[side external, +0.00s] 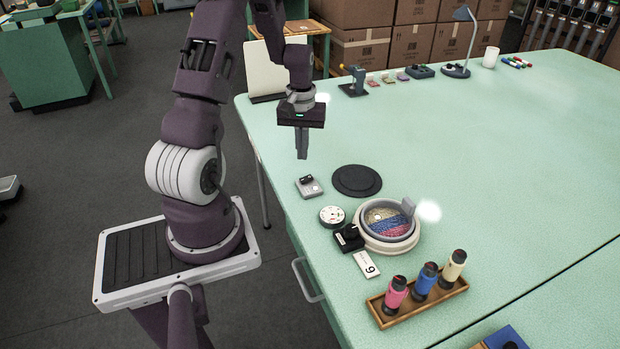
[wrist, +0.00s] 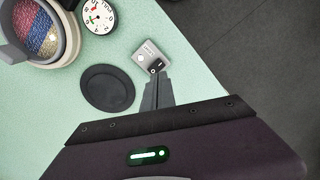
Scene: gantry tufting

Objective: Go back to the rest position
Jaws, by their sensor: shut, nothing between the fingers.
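My gripper (side external: 302,155) is shut and empty. It hangs pointing down above the near-left part of the green table (side external: 480,160), apart from everything below it. In the wrist view its closed fingers (wrist: 157,80) point toward a small grey switch box (wrist: 151,58) with a black rocker. The switch box (side external: 308,186) lies on the table near its left edge in the side view. A round black disc (side external: 357,180) lies beside it and also shows in the wrist view (wrist: 107,88).
A round hoop with coloured tufting (side external: 390,224), a white dial (side external: 332,216), a black knob (side external: 348,237) and a card reading 9 (side external: 367,264) stand nearby. A wooden tray (side external: 420,302) holds pink, blue and cream tools. A lamp (side external: 457,70) stands at the back. The table's middle is clear.

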